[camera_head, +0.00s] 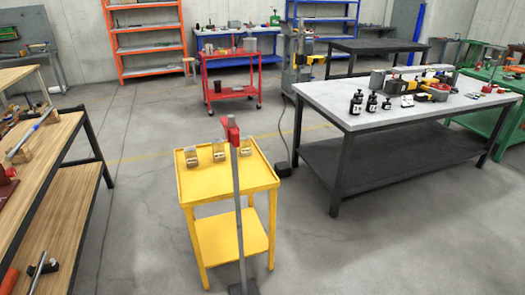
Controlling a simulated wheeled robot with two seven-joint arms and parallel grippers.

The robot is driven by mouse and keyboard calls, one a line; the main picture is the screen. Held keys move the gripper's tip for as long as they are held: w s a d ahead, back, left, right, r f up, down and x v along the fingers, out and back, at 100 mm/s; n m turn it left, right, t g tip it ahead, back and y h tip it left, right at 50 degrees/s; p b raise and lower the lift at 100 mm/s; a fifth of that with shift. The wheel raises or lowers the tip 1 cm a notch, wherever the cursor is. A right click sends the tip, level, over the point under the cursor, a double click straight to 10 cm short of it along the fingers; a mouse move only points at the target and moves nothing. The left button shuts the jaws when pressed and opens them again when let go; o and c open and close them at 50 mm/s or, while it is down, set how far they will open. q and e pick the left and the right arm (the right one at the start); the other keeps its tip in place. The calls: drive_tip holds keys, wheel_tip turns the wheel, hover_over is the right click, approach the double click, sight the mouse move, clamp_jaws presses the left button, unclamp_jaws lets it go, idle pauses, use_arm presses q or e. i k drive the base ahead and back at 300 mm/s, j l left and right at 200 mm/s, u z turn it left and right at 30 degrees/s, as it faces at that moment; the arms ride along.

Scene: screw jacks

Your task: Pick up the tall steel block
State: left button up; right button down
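I cannot make out for certain which object is the tall steel block. A grey upright block-like object (377,80) stands toward the back left of the grey-topped table (340,104), at the right of the view. Three small tan and grey blocks sit on the yellow cart (230,192): a left one (191,159), a middle one (219,153) and a right one (246,147). They are too small to tell in detail. Neither of my grippers shows in the head view.
A grey upright post with a red head (231,131) stands in front of the yellow cart. Black screw jacks (356,102) stand near the grey-topped table's front edge. A wooden workbench (45,150) is at left, a red cart (230,70) behind. Floor between is mostly clear.

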sight(245, 150)
drive_tip(key=z, duration=0.25)
drive_tip(key=i+j+z, duration=0.3)
drive_tip(key=j+z, duration=0.3)
drive_tip(key=i+j+z, duration=0.15)
drive_tip(key=z, duration=0.15)
drive_tip(key=j, duration=0.1)
